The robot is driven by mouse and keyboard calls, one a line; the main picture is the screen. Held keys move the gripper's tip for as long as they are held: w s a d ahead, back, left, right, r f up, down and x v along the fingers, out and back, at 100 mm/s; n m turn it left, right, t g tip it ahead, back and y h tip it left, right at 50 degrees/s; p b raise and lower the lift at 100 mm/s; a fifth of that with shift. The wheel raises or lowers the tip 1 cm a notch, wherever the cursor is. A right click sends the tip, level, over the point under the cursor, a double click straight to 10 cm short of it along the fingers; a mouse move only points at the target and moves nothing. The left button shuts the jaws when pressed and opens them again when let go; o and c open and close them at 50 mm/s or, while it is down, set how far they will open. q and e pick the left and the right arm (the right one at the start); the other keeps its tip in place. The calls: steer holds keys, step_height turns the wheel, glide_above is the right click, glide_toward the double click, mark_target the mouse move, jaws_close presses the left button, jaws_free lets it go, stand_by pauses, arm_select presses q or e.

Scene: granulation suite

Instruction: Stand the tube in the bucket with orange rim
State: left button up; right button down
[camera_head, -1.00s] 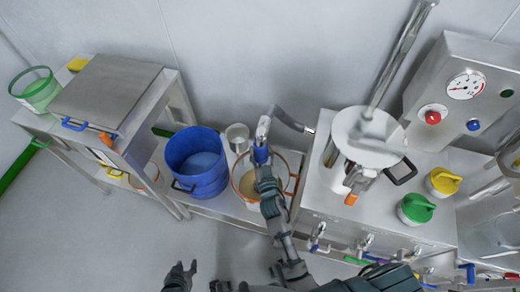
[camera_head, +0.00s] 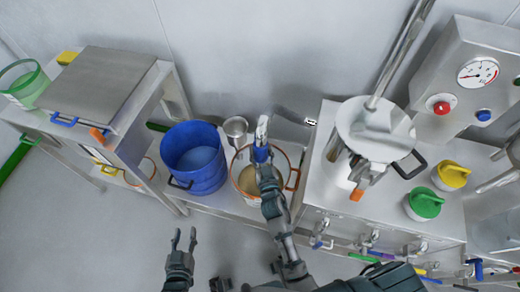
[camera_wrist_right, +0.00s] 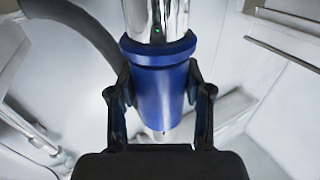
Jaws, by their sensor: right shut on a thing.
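My right gripper (camera_wrist_right: 159,90) is shut on the tube's blue collar (camera_wrist_right: 160,98) in the right wrist view. The tube is shiny metal with a dark hose at its side. In the head view the tube (camera_head: 262,131) is above the back part of the bucket with orange rim (camera_head: 231,176). My right arm covers part of this bucket, and its inside looks tan. I cannot tell how high the tube's lower end is above the bucket. My left gripper (camera_head: 183,240) is open and empty, in front of the shelf, over the floor.
A blue bucket (camera_head: 192,180) stands left of the orange-rimmed one, with a small metal cup (camera_head: 236,128) behind. A steel machine bench (camera_head: 318,185) borders the right side. A steel cabinet (camera_head: 100,85) and a green-rimmed bucket (camera_head: 22,88) are at left.

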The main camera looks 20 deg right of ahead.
mark_target(261, 140)
steer(key=shift+c, duration=2)
jaws_free()
step_height(261, 140, up, 10)
steer(key=shift+f, duration=0.1)
